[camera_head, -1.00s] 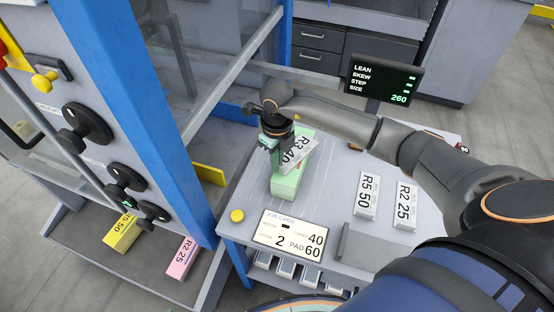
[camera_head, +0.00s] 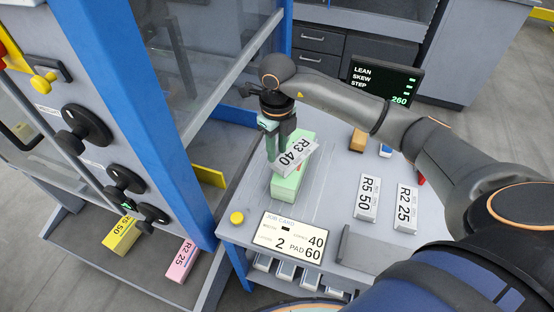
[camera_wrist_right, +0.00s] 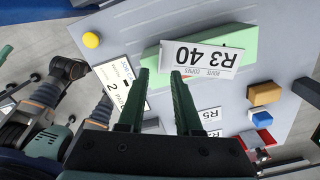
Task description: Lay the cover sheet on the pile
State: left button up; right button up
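The cover sheet (camera_head: 298,158), a white card marked R3 40, lies across the top of the light green pile (camera_head: 285,186), turned at an angle to it. In the right wrist view the sheet (camera_wrist_right: 208,58) overhangs one long side of the pile (camera_wrist_right: 240,38). My right gripper (camera_head: 278,148) is above and beside the sheet's far left end. In the right wrist view its two dark green fingers (camera_wrist_right: 161,75) stand apart with nothing between them. My left gripper does not show clearly in any view.
White bundles R5 50 (camera_head: 367,198) and R2 25 (camera_head: 405,208) lie right of the pile. A job card (camera_head: 290,237) and yellow button (camera_head: 237,217) are at the front. A blue-posted machine frame (camera_head: 160,110) stands left. Small brown (camera_head: 358,140) and blue (camera_head: 385,151) blocks lie behind.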

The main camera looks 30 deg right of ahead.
notch_tip(320, 180, up, 6)
jog(key=shift+r, duration=0.15)
jog(key=shift+s, duration=0.15)
dwell(0.5)
